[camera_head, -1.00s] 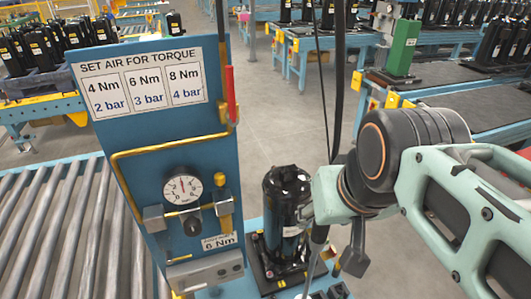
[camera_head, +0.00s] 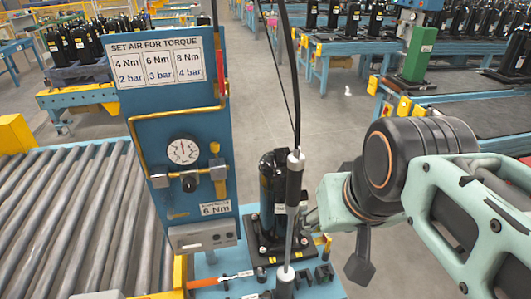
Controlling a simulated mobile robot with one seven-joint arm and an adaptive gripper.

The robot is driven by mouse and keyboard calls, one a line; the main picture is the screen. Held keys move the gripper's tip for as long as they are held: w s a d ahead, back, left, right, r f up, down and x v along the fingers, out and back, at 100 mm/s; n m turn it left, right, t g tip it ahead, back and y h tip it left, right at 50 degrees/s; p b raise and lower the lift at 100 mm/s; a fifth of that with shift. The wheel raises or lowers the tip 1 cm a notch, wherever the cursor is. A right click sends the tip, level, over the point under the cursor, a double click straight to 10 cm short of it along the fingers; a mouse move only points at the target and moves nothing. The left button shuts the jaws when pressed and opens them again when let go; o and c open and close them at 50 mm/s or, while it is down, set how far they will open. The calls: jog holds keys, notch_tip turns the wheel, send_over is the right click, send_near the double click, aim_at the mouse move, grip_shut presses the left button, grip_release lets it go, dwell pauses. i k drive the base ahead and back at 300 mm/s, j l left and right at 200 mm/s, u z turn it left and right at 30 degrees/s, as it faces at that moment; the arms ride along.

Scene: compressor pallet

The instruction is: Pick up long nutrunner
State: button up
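A long nutrunner (camera_head: 294,182) hangs upright in the camera_head view, with a black grip, a thin silver shaft and a dark lower end at the bottom of the picture. A black hose runs up from its top. It hangs in front of a black compressor (camera_head: 268,195).
A blue panel (camera_head: 172,100) with torque labels and a pressure gauge (camera_head: 183,150) stands left of the nutrunner. A roller conveyor (camera_head: 60,205) lies farther left. An orange-and-black tool (camera_head: 222,280) lies on the blue bench (camera_head: 203,268). Open floor (camera_head: 325,125) shows behind.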

aim_at(285, 274)
jog(key=k+l+u, duration=0.15)
jog(key=k+l, duration=0.15)
jog(key=k+l+u, duration=0.15)
jog(key=k, duration=0.35)
jog(key=i+l, duration=0.1)
jog(key=i, duration=0.6)
jog(key=j+u, duration=0.2)
jog(key=k+j+z, duration=0.2)
jog(key=k+j, duration=0.1)
jog(key=k, duration=0.65)
